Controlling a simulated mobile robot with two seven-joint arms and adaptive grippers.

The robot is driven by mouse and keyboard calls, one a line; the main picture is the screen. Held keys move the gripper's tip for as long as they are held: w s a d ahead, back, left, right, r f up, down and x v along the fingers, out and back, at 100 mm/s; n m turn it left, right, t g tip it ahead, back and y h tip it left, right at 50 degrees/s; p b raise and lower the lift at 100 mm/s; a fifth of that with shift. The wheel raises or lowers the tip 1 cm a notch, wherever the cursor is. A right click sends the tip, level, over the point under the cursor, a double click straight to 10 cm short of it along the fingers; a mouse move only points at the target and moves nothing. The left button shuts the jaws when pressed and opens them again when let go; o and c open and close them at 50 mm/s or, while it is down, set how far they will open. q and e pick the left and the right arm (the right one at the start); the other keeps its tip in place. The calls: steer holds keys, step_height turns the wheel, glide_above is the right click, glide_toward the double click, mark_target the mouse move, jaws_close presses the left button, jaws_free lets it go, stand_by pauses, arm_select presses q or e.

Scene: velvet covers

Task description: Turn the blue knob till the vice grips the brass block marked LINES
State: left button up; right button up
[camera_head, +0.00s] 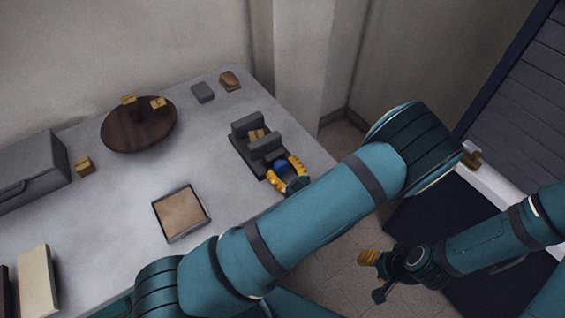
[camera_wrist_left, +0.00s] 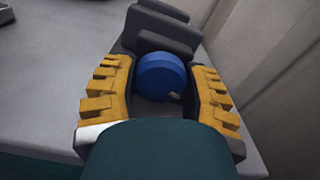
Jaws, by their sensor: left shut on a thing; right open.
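The grey vice (camera_head: 262,147) stands near the right edge of the table. A brass block (camera_head: 256,134) sits between its jaws; its marking is too small to read, and I cannot tell whether both jaws touch it. The blue knob (camera_head: 281,167) is at the vice's near end and shows large in the left wrist view (camera_wrist_left: 161,77). My left gripper (camera_head: 286,170) is shut on the knob, with its yellow fingers on either side of it (camera_wrist_left: 163,85). My right gripper (camera_head: 374,272) is open and empty, low over the floor beyond the table.
A round dark wooden board (camera_head: 135,139) carries two brass blocks (camera_head: 129,100) (camera_head: 158,103). Another brass block (camera_head: 84,165) stands by a grey case (camera_head: 30,172). A shallow tray (camera_head: 182,236) lies nearer. A grey block (camera_head: 203,92) and a brown block (camera_head: 230,80) lie at the back.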

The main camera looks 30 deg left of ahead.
arm_select(q)
steer(key=m+p, duration=0.2)
steer(key=m, duration=0.1)
steer(key=shift+r+m, duration=0.15)
steer(key=shift+m, duration=0.25)
steer(key=m+p, duration=0.2)
steer(key=m, duration=0.1)
steer(key=shift+m+p, duration=1)
steer(key=shift+m, duration=1.1)
steer(key=o, duration=0.9)
steer(key=shift+o, duration=0.2)
steer(key=v, duration=0.7)
steer(key=shift+s+d, duration=0.15)
